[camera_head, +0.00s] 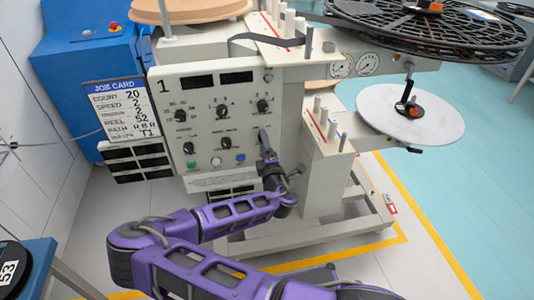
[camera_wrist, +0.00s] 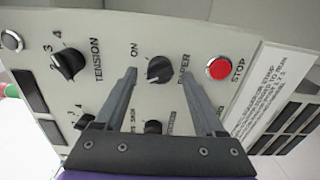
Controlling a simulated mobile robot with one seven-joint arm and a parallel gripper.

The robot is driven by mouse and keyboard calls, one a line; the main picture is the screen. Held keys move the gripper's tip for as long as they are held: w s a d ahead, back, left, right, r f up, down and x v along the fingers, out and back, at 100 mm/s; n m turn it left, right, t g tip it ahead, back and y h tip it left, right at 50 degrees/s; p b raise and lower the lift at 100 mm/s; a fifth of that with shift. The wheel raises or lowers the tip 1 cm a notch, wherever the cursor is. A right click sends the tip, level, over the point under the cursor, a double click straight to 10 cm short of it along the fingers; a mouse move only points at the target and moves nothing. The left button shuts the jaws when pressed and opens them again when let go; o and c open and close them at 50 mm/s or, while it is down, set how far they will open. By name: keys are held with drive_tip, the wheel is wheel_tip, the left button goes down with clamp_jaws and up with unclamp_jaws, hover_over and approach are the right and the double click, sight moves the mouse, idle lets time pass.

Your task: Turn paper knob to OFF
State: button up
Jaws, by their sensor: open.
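The paper knob (camera_wrist: 160,69) is a dark round knob on the pale control panel (camera_wrist: 195,30), with PAPER printed to its right and ON to its upper left in the wrist view. I cannot read an OFF mark or tell exactly where the knob points. My gripper (camera_wrist: 159,78) is open, with one finger on each side of the knob in that view. Whether the fingers touch it is not clear. In the head view my gripper (camera_head: 264,144) is at the panel's right edge and covers part of that column.
The tension knob (camera_wrist: 68,64) and the red stop button (camera_wrist: 219,68) flank the paper knob. More knobs (camera_wrist: 153,127) lie below in the wrist view. A job card (camera_head: 122,110) hangs left of the panel.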

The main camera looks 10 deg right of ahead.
drive_tip(key=s, duration=1.7)
drive_tip(key=shift+p, duration=0.35)
